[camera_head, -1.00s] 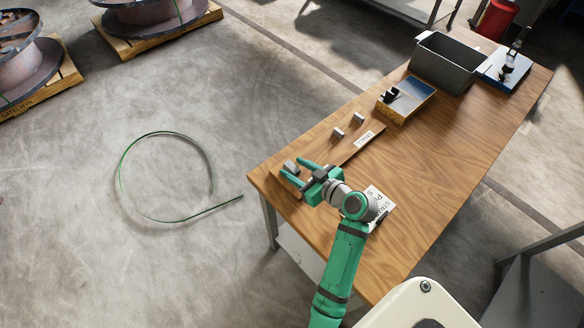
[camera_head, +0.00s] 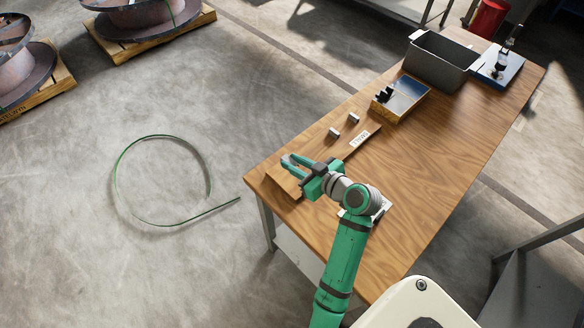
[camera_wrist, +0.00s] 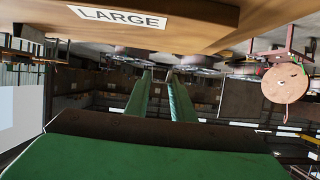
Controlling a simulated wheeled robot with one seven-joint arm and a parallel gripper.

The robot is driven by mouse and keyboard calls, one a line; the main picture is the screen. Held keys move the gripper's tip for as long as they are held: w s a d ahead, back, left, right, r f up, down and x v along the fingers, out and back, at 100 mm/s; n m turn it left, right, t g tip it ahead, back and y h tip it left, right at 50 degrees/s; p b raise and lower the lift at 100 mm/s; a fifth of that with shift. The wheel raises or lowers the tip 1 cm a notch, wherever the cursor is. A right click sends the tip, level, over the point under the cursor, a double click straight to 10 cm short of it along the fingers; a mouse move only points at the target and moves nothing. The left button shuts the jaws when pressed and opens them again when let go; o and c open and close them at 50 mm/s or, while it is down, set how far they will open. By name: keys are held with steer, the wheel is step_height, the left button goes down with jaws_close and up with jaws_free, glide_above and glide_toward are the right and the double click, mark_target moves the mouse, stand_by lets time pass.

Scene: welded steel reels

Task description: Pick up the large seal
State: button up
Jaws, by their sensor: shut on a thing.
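The large seal (camera_head: 292,164), a small grey metal piece, is between the fingertips of my green gripper (camera_head: 290,166) at the near left end of the table. My gripper is shut on it, and the fingers hide most of it. In the wrist view the two green fingers (camera_wrist: 160,88) reach forward with a narrow gap, and the seal is hard to make out there. Two smaller grey seals stand apart on the wooden board, one nearer (camera_head: 335,132) and one farther (camera_head: 353,118). A white LARGE label (camera_wrist: 118,18) is on the board's edge.
The wooden table (camera_head: 420,160) has clear room on its right. A shallow box (camera_head: 410,112) with a black item, a grey bin (camera_head: 436,72) and a blue plate with a device (camera_head: 500,70) stand farther back. A green-grey strap loop (camera_head: 117,180) lies on the floor.

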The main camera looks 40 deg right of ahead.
steer(key=s+d+r, duration=0.9)
steer(key=d, duration=0.1)
steer(key=shift+s+a, duration=0.1)
steer(key=shift+s, duration=0.1)
stand_by(0.7)
